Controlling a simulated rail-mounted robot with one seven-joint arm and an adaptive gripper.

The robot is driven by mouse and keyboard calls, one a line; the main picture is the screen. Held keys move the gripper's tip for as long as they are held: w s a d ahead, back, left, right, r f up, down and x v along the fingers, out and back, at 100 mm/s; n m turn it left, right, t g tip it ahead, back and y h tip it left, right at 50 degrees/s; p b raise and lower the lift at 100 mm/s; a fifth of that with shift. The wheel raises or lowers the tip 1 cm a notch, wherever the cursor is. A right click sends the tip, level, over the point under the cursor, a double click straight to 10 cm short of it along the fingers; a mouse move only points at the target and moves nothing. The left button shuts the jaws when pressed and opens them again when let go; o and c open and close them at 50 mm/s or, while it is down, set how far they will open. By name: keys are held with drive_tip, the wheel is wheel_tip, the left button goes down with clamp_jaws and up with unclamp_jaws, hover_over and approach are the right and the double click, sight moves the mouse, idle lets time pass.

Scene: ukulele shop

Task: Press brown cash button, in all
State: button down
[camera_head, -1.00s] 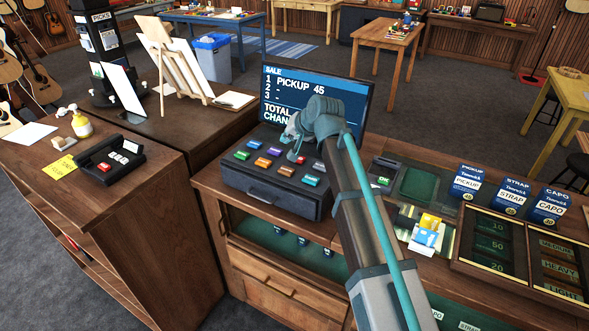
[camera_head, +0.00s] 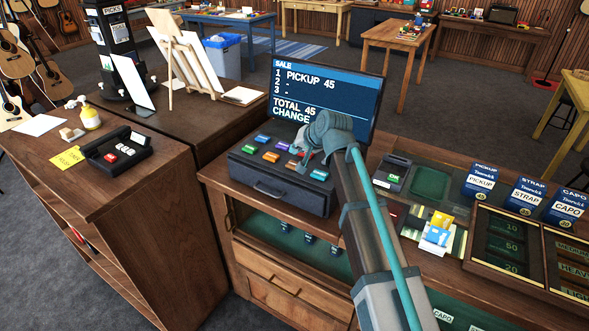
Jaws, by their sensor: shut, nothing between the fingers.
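The cash register (camera_head: 272,186) stands on the counter, with rows of small coloured buttons on its sloping top. An orange-brown button (camera_head: 270,157) sits on the front row, left of my gripper. Button labels are too small to read, so I cannot tell for certain which one is cash. The register screen (camera_head: 322,98) reads PICKUP 45, TOTAL 45 and CHANGE. My gripper (camera_head: 307,160) is shut and empty, pointing down over the right part of the buttons. It hides some of them, and I cannot tell whether its tip touches one.
Right of the register are a small green-button device (camera_head: 389,176), cards (camera_head: 438,232), blue boxes (camera_head: 480,181) and a divided tray (camera_head: 498,240). My arm crosses the counter's front.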

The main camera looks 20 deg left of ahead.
sight(291, 161)
drive_tip(key=shift+f+b, duration=0.4)
drive_tip(key=shift+f, duration=0.9)
drive_tip(key=shift+f, duration=0.2)
idle(0.3)
drive_tip(key=shift+f, duration=0.25)
drive_tip(key=shift+f+b, duration=0.45)
idle(0.8)
drive_tip(key=shift+r, duration=0.1)
drive_tip(key=shift+r+p, duration=0.5)
drive_tip(key=shift+r, duration=0.3)
drive_tip(key=shift+r+p, duration=1.3)
drive_tip(key=shift+r, duration=1.25)
